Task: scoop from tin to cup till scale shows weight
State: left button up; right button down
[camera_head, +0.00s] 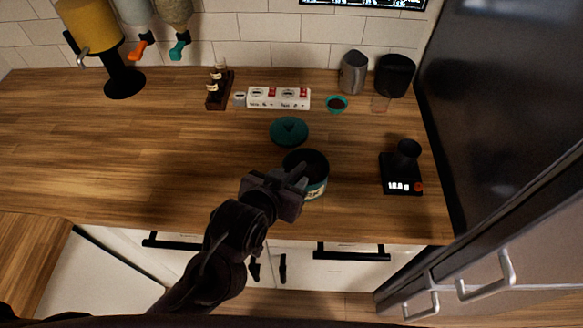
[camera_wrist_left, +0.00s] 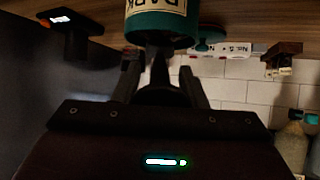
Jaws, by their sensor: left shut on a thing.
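The tin (camera_head: 317,189) stands open on the counter, dark inside, with a teal and cream label; it also shows upside down in the left wrist view (camera_wrist_left: 162,28). My left gripper (camera_head: 296,183) is at the tin's near left rim, shut on a dark thing that looks like the scoop (camera_wrist_left: 160,92). The gripper and tin hide most of it, so I cannot see its load. A dark cup (camera_head: 408,149) sits on the black scale (camera_head: 403,188) to the right. The lit display seems to read in the teens of grams, too small to be sure. My right gripper is out of view.
A teal lid (camera_head: 289,130) lies behind the tin. A dark tall panel (camera_head: 490,90) bounds the right.

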pick_arm(q)
jog(key=shift+f, duration=0.1)
jog(key=shift+w+d+f, duration=0.2)
jog(key=shift+w+f, duration=0.25)
jog(key=shift+f, duration=0.3)
jog(key=shift+w+f+b, duration=0.1)
jog(key=shift+f+b, duration=0.2)
jog(key=shift+f, duration=0.45)
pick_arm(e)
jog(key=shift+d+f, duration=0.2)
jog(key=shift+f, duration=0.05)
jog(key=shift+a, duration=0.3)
